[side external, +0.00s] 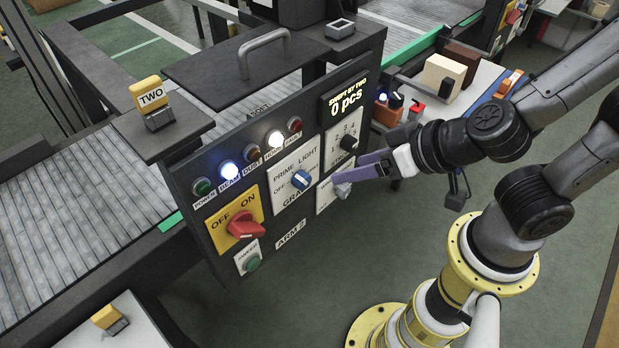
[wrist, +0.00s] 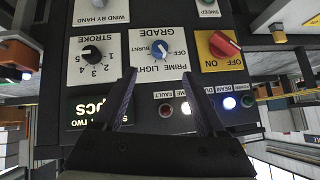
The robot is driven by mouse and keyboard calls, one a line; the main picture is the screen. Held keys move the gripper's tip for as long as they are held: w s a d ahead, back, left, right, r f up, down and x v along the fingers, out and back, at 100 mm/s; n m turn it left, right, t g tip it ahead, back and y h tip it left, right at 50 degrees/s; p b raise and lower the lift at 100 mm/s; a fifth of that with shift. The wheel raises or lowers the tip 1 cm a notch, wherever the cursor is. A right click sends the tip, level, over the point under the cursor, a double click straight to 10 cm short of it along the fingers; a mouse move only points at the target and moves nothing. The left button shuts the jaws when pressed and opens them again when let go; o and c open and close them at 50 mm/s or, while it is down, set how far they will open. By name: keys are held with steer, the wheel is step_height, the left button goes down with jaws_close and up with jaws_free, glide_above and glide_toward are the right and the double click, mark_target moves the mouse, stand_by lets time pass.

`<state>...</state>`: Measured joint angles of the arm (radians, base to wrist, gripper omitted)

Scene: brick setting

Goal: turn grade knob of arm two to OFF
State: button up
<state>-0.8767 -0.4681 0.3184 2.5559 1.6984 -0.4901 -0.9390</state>
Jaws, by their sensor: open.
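The grade knob (side external: 301,180) is a small blue knob with a pale mark, on a white plate of the dark upright panel (side external: 228,270). Its plate reads OFF, PRIME, LIGHT and BURNT around it, with GRADE below. The knob also shows in the upside-down wrist view (wrist: 161,51), near the centre. I cannot tell clearly which label its mark faces. My gripper (side external: 340,176) has purple fingers and is open and empty, in front of the panel and to the right of the knob in the side view. In the wrist view its fingertips (wrist: 159,73) frame the knob's plate, apart from the knob.
A red OFF/ON switch (side external: 246,226) and green sweep button (side external: 252,263) sit left of the grade plate. A black stroke knob (side external: 349,143) and grey wind-by-hand control (side external: 343,189) sit right of it. Indicator lamps (side external: 228,172) and a counter display (side external: 346,97) are above.

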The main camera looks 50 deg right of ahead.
mark_target(307, 181)
steer(key=shift+x, duration=6.75)
jaws_close()
